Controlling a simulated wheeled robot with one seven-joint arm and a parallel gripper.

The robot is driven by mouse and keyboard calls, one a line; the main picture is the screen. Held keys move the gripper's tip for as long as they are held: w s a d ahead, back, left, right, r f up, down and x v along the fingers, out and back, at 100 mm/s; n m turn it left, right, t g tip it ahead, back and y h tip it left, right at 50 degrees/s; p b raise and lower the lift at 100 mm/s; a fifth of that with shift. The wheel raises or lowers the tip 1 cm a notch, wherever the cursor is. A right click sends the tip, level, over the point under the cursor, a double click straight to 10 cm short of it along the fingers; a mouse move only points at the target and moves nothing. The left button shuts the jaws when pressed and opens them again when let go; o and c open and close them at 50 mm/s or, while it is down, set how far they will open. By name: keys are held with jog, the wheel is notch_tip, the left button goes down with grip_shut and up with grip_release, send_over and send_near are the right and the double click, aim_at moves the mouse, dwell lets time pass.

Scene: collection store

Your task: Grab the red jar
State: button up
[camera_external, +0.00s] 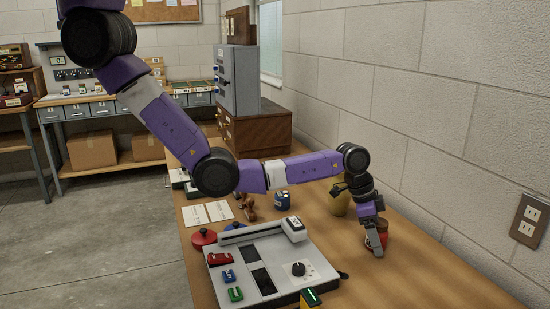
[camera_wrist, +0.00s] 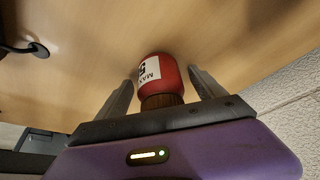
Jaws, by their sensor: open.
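The red jar (camera_wrist: 165,78) has a white label with black letters and a brown ribbed lid. In the wrist view it lies between the two fingers of my open gripper (camera_wrist: 160,92), with a gap visible at either side. In the external view the red jar (camera_external: 382,228) stands on the wooden table near the wall, partly hidden by my gripper (camera_external: 374,243). My gripper points down at the jar from above.
A grey control panel (camera_external: 318,262) with a knob and coloured blocks is left of the jar. A yellow-green vase (camera_external: 338,203) and a blue jar (camera_external: 282,200) stand behind. The block wall (camera_external: 440,130) rises close on the right. Table space (camera_external: 420,275) in front of the jar is clear.

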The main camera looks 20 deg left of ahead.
jog(key=c, duration=1.6)
jog(key=shift+o, duration=0.2)
jog(key=shift+r, duration=0.1)
